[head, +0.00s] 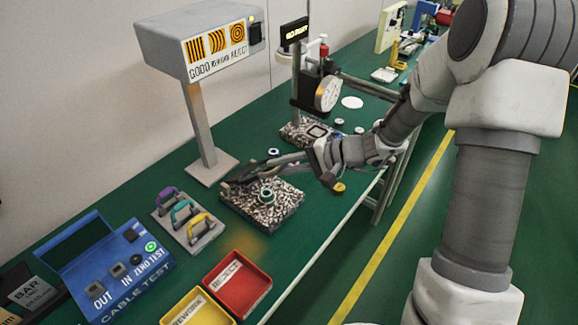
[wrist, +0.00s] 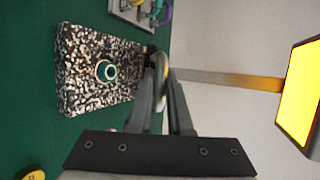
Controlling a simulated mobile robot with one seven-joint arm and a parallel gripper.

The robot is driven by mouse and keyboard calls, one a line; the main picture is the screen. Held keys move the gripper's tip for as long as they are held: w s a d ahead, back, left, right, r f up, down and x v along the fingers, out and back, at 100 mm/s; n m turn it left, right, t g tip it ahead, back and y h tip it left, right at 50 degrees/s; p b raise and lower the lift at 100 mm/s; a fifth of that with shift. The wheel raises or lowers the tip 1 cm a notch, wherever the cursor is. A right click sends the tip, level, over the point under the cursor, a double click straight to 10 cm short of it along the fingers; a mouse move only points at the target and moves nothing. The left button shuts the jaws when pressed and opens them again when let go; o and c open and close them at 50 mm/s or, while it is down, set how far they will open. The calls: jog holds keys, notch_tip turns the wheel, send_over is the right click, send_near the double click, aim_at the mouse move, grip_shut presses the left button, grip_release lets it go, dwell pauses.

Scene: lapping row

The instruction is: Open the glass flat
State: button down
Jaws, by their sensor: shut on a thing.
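The speckled black-and-white block (head: 285,212) lies on the green bench, with a teal-rimmed ring (head: 267,195) on top. In the wrist view the block (wrist: 85,45) is at the upper left and the ring (wrist: 106,71) shows uncovered. My gripper (head: 234,186) reaches in low over the block's back left edge. In the wrist view its fingers (wrist: 157,62) are shut on a small, pale rounded piece (wrist: 161,78) beside the block's edge. This looks like the glass flat's edge or grip; the clear glass itself cannot be made out.
A lit sign on a post (head: 202,125) stands close behind the block. Coloured-handled gauges (head: 190,222), a blue cable tester (head: 105,262) and red (head: 236,283) and yellow (head: 198,308) bins are nearer. A dial gauge stand (head: 327,93) stands beyond.

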jog(key=w+a+r+g+h+p, duration=0.1)
jog(key=w+a+r+h+p, duration=0.1)
jog(key=w+a+p, duration=0.3)
jog(key=w+a+r+m+g+h+p, duration=0.1)
jog(key=w+a+r+h+p, duration=0.1)
jog(key=w+a+r+p, duration=0.3)
jog(key=shift+a+g+h+p, duration=0.4)
jog(key=shift+a+p, duration=1)
jog(key=shift+a, duration=0.15)
jog(key=c, duration=1.1)
grip_release()
